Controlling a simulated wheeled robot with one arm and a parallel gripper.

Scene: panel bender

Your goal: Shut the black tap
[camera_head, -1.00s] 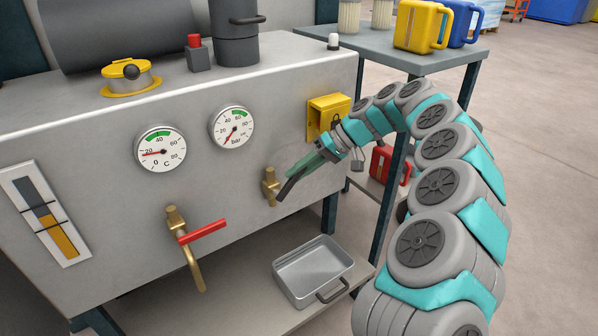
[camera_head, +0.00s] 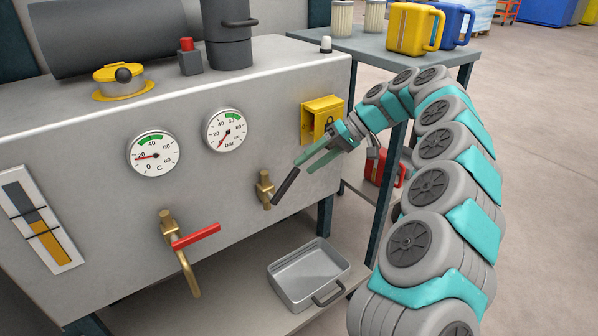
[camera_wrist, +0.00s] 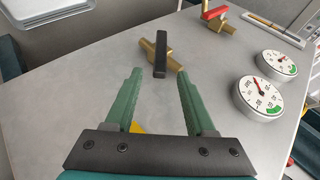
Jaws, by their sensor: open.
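The black tap has a brass body (camera_head: 264,188) on the front panel of the machine and a black lever (camera_head: 286,185) that slants up to the right in the head view. In the wrist view the black lever (camera_wrist: 160,53) lies ahead, pointing back toward the space between my fingers, with brass (camera_wrist: 174,65) beside it. My gripper (camera_head: 304,164) is open and empty, close to the lever's upper right end. In the wrist view my gripper's (camera_wrist: 159,74) fingers stand either side of the lever's line; I cannot tell whether they touch it.
Two gauges (camera_head: 153,154) and a yellow box (camera_head: 319,118) are on the panel. A side table (camera_head: 375,46) stands behind my arm.

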